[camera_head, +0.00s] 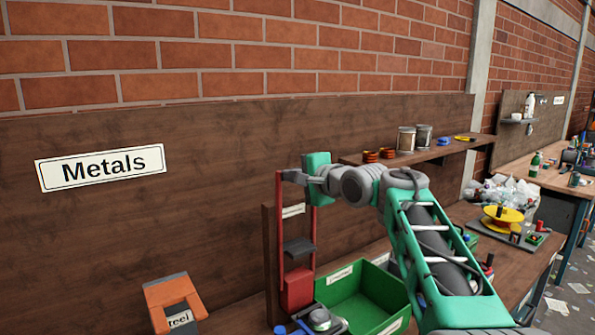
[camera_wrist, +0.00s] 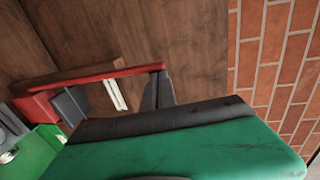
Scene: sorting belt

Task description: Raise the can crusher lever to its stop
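The can crusher (camera_head: 297,287) stands against the wooden back panel, with a red body, a dark grey block (camera_head: 299,248) and thin red uprights. A long red bar, which looks like its lever (camera_head: 279,225), stands nearly upright at its left. In the wrist view the red bar (camera_wrist: 115,73) runs from the red body at the left to the dark fingers. My gripper (camera_head: 292,176) is at the bar's top end and looks to be touching it. In the wrist view my green hand hides part of the fingers (camera_wrist: 157,92), so their grip on the bar is unclear.
A green bin (camera_head: 366,304) stands right of the crusher. An orange and grey block (camera_head: 174,301) with a steel label is at the lower left. A shelf (camera_head: 420,154) with cans and small rings is behind my arm.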

